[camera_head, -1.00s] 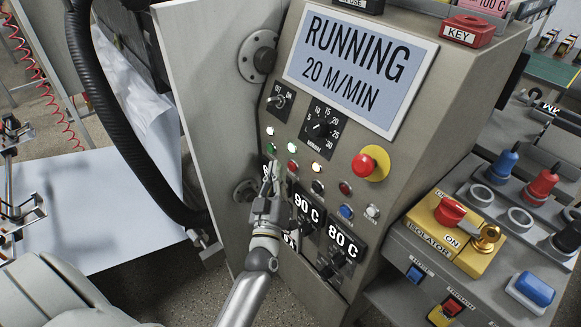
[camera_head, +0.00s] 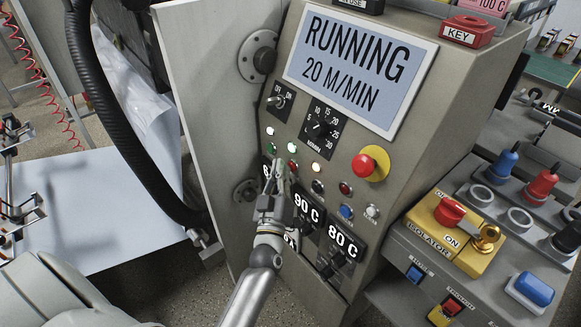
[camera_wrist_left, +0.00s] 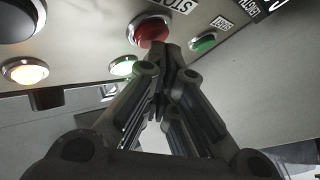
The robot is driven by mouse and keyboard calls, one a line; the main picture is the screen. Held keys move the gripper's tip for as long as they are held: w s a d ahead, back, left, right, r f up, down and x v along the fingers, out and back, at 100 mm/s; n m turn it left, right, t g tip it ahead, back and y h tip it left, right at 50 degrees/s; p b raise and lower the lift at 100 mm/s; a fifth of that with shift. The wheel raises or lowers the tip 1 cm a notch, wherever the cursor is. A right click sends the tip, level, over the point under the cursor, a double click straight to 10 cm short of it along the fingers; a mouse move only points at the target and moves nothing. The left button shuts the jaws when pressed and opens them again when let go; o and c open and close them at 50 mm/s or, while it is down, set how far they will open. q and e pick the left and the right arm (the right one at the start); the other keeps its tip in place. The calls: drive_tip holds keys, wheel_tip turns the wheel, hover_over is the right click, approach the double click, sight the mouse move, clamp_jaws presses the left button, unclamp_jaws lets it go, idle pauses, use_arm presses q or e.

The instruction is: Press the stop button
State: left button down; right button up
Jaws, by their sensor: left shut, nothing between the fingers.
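The red stop button (camera_wrist_left: 150,32) with its STOP label shows at the top of the left wrist view. In the head view the red button (camera_head: 293,164) sits on the sloped panel, just right of my left fingertips. My left gripper (camera_head: 281,168) is shut and empty, its tips pointing up at the panel. In the wrist view its closed tips (camera_wrist_left: 166,48) overlap the lower right edge of the red button. I cannot tell whether they touch it. The display (camera_head: 360,68) reads RUNNING, 20 M/MIN. My right gripper is not in view.
The green start button (camera_wrist_left: 204,43) is close beside the stop button. A larger red knob on a yellow disc (camera_head: 370,164) sits farther right. Temperature dials (camera_head: 307,208) are below. A black hose (camera_head: 100,110) hangs at the left. A yellow isolator box (camera_head: 455,245) stands right.

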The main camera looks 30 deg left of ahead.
use_arm(q)
drive_tip(key=shift+w+d, duration=0.1)
drive_tip(key=shift+w, duration=0.15)
drive_tip(key=shift+s, duration=0.15)
idle(0.4)
drive_tip(key=shift+s+a+p, duration=0.3)
drive_tip(key=shift+s+p, duration=0.05)
drive_tip(key=shift+s, duration=0.25)
drive_tip(key=s, duration=0.1)
drive_tip(key=s+a+p, duration=0.1)
drive_tip(key=s, duration=0.1)
drive_tip(key=s+a, duration=0.1)
drive_tip(key=shift+s+p, duration=0.3)
drive_tip(key=shift+s, duration=0.05)
idle(0.7)
